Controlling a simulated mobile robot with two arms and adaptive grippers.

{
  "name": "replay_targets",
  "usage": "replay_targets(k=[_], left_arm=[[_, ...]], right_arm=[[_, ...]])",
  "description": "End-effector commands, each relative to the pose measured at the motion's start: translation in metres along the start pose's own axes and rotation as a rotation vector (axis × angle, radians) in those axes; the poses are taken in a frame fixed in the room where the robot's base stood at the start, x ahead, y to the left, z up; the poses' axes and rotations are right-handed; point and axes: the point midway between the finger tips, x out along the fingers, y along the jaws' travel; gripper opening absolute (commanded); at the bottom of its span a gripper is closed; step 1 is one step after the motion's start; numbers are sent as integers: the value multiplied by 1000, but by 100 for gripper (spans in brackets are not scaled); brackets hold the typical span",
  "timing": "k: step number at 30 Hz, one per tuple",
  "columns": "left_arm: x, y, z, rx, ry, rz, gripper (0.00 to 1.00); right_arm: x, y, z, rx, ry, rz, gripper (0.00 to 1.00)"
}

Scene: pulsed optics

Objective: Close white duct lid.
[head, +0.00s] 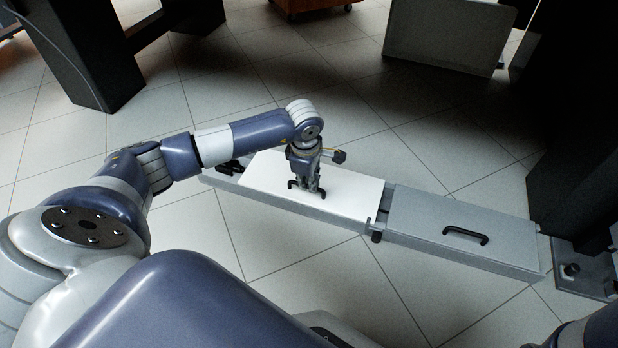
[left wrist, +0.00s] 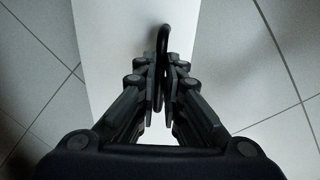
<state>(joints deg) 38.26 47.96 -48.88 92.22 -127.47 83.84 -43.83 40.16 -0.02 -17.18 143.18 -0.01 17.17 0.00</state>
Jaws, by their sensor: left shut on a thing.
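The white duct lid (head: 345,196) lies along the left part of a long grey duct on the floor in the head view. It looks nearly flat, but I cannot tell whether it is fully seated. My left gripper (head: 308,189) points down at the lid and is shut on its black handle (head: 292,184). In the left wrist view, the fingers (left wrist: 160,85) close around the handle (left wrist: 162,45), with the white lid (left wrist: 115,35) behind it. The right gripper is not in view.
The grey lid (head: 420,218) with its own black handle (head: 466,235) covers the duct's right part. A dark latch (head: 376,236) sits between the two sections. Dark pillars stand at the upper left and right. A grey panel (head: 445,38) stands at the back.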

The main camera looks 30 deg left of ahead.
Motion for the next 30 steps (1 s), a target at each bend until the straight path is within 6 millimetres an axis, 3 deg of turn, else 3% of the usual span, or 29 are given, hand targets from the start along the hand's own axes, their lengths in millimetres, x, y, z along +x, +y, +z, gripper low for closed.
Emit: replay_targets(k=[2,6,19,23,30], left_arm=[[0,2,0,-2,0,5,0],[0,2,0,-2,0,4,30],[-6,2,0,-1,-1,4,30],[-26,2,0,-1,-1,7,30],[-78,2,0,0,-1,7,30]], right_arm=[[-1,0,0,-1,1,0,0],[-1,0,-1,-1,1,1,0],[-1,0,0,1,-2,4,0],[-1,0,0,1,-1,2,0],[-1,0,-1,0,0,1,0]])
